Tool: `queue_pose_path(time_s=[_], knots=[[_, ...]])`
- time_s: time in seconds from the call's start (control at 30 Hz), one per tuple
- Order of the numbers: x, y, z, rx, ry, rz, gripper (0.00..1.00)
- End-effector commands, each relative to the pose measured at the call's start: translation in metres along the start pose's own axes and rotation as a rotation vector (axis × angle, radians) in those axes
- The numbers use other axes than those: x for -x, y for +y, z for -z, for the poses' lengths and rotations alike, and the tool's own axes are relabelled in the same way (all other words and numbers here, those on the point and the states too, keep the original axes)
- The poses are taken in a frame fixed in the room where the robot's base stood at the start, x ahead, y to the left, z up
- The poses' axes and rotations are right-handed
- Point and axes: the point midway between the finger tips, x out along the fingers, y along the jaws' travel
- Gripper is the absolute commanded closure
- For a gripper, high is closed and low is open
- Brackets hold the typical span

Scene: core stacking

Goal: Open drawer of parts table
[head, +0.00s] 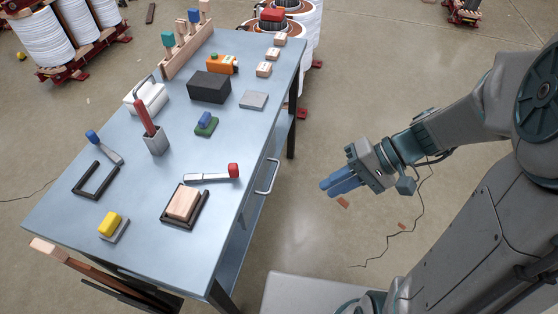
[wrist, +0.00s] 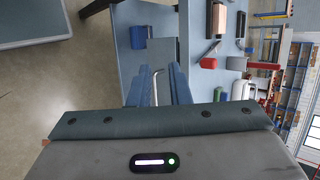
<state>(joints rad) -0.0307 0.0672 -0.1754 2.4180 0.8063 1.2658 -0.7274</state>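The parts table (head: 150,190) is long and blue-grey, at the left in the head view. A light metal bar handle (head: 267,176) sits on its right side, just below the top's edge. The drawer front around it is seen edge-on, and no gap shows there. My gripper (head: 330,187) has blue fingers and hangs in free space to the right of the handle, apart from it. In the wrist view my gripper (wrist: 157,75) is open, and the handle (wrist: 154,88) appears between its fingers, farther off. Nothing is held.
On the tabletop are a black box (head: 209,87), a grey cup (head: 156,142) with a red stick, a red-tipped tool (head: 212,174), a wooden block (head: 183,202) and a yellow block (head: 110,224). Open floor (head: 330,110) lies between the table and my arm.

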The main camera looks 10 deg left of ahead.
Motion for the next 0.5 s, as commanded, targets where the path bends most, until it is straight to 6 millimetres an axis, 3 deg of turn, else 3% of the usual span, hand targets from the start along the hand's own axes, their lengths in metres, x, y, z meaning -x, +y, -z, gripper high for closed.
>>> queue_pose_path(time_s=[0.03,0.2,0.4,0.5], knots=[[-0.027,0.022,0.017,-0.007,-0.002,0.082,0.83],[-0.065,0.051,0.067,0.012,0.079,0.326,0.83],[-0.087,0.085,0.115,0.039,0.223,0.483,0.83],[-0.091,0.094,0.127,0.049,0.271,0.516,0.83]])
